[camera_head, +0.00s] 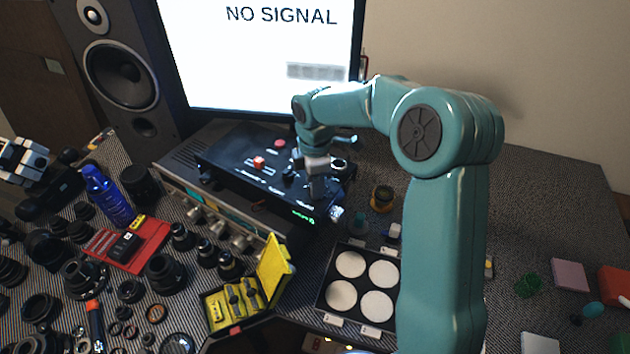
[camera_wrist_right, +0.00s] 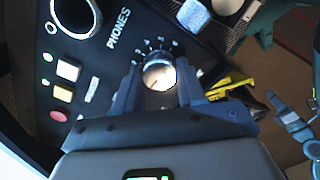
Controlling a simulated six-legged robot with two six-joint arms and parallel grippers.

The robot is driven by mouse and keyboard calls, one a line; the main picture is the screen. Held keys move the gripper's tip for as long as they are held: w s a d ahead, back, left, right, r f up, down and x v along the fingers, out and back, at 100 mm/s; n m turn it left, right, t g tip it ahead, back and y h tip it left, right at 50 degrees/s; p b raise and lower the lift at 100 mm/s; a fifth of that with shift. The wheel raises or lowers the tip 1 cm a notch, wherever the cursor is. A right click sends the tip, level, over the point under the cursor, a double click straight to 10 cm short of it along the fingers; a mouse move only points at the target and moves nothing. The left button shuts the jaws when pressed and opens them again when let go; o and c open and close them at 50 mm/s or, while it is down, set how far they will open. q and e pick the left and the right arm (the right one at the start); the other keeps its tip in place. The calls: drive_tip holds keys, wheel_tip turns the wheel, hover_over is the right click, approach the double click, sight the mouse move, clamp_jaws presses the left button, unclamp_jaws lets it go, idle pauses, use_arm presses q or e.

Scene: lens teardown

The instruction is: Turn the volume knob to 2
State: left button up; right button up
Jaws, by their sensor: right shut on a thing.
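The volume knob (camera_wrist_right: 158,75) shows in the right wrist view as a round knob with a bright, shiny face. Small white numerals curve around its far side; I can make out 3, 4 and 5, but the pointer's setting is not clear. My right gripper (camera_wrist_right: 158,88) is shut on the knob, one finger on each side. In the head view my right gripper (camera_head: 316,186) reaches down onto the front right part of the black audio box (camera_head: 232,158), and it hides the knob there.
The box rests on a silver receiver (camera_head: 178,180) before the monitor (camera_head: 255,60). A yellow case (camera_head: 274,262), a white-disc tray (camera_head: 330,310) and several lenses crowd the front.

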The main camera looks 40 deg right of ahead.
drive_tip(key=shift+m, duration=0.3)
drive_tip(key=m+b, duration=0.1)
drive_tip(key=m, duration=0.4)
drive_tip(key=shift+d+m, duration=0.1)
drive_tip(key=shift+m, duration=0.2)
drive_tip(key=m+b, duration=0.1)
drive_tip(key=m, duration=0.4)
drive_tip(key=shift+w, duration=0.1)
drive_tip(key=shift+m, duration=0.3)
drive_tip(key=o, duration=1.1)
drive_tip(key=shift+c, duration=0.2)
wheel_tip(320, 180, up, 16)
drive_tip(key=shift+r+p, duration=0.25)
drive_tip(key=shift+p, duration=0.15)
